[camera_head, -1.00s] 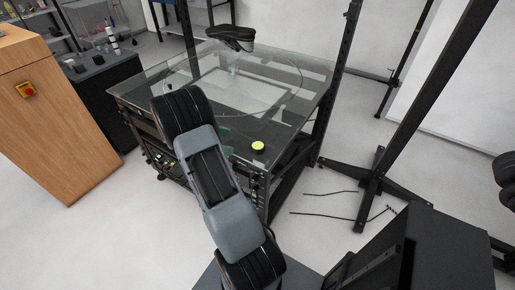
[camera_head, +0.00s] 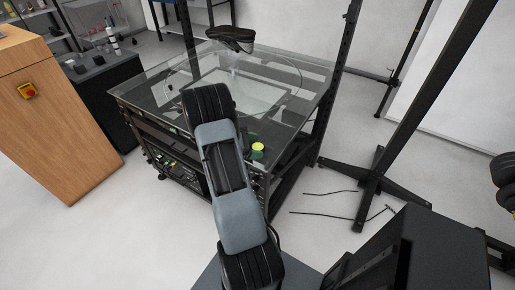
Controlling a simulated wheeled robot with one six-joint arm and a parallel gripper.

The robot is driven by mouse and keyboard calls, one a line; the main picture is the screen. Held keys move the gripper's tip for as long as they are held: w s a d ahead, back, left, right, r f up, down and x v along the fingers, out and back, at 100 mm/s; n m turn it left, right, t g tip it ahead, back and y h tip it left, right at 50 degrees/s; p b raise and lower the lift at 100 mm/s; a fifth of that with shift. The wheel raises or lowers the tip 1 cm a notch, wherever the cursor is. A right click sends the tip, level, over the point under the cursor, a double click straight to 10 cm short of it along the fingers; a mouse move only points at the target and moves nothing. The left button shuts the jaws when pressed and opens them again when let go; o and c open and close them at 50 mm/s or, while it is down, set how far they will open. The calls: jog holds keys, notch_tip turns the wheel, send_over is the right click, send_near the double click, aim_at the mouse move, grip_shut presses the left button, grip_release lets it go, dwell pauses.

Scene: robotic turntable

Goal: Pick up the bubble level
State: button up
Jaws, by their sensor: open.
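The bubble level (camera_head: 258,147) is a small round yellow-green disc on the glass top, close to the near edge of the table. My arm reaches up from the bottom of the view, with its dark rounded joint over the table's near side. Small green parts at the end of my gripper (camera_head: 253,146) show just right of the arm, right beside the bubble level. The rest of my gripper is hidden behind the arm. The jaws are open, and I cannot tell whether they touch the level.
The glass-topped turntable (camera_head: 143,85) has a dark frame and posts. A wooden cabinet (camera_head: 50,120) with a red and yellow switch stands at the left, beside a dark bench (camera_head: 100,75). A black stand (camera_head: 375,180) and cables are on the right floor.

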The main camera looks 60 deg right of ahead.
jog(key=shift+s+d+f, duration=0.1)
jog(key=shift+d, duration=0.05)
jog(key=shift+c, duration=0.4)
jog(key=c, duration=1)
